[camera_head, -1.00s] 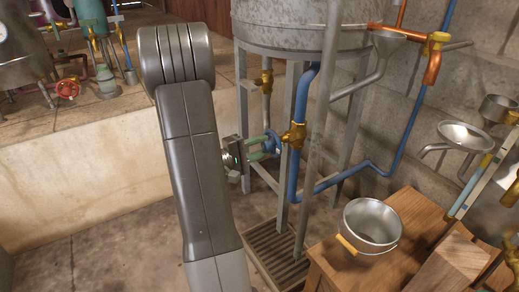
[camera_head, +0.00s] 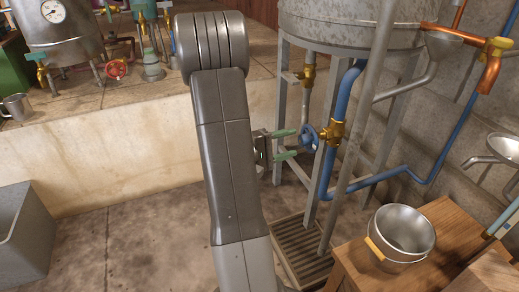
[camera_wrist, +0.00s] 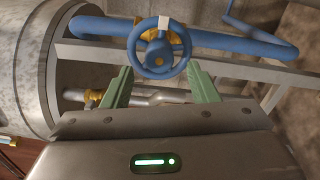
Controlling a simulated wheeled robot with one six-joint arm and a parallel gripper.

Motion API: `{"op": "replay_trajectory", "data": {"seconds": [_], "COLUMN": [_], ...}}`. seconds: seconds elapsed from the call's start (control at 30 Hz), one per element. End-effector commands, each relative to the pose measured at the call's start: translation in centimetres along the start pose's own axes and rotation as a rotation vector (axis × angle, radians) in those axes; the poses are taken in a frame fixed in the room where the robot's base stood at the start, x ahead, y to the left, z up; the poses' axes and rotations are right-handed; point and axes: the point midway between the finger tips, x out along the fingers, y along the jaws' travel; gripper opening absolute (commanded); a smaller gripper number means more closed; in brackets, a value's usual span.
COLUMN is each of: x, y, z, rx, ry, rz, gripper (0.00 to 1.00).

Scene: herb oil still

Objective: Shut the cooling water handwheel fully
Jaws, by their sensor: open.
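The blue cooling water handwheel (camera_head: 309,139) sits on a brass valve (camera_head: 331,132) in the blue pipe below the tank. In the wrist view the handwheel (camera_wrist: 157,48) faces me, with a gold hub and a white mark at the top of its rim. My gripper (camera_head: 291,143) points at the wheel from the left, its green fingers open and level with it. In the wrist view my gripper (camera_wrist: 160,78) has one finger on either side below the wheel, with nothing between them. I cannot tell whether a fingertip touches the rim.
Grey metal legs (camera_head: 283,95) and a slanting pole (camera_head: 361,115) stand around the valve. A wooden table (camera_head: 345,265) with a metal bucket (camera_head: 402,235) is at the lower right. A grey bin (camera_head: 25,235) stands at the left. Some floor between is clear.

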Motion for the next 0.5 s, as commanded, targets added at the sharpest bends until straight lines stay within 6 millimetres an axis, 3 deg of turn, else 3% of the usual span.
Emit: {"op": "replay_trajectory", "data": {"seconds": [0.5], "x": [-8.2], "y": [0.1], "z": [-0.1], "rx": [-0.002], "ry": [0.006], "rz": [0.000], "gripper": [0.53]}}
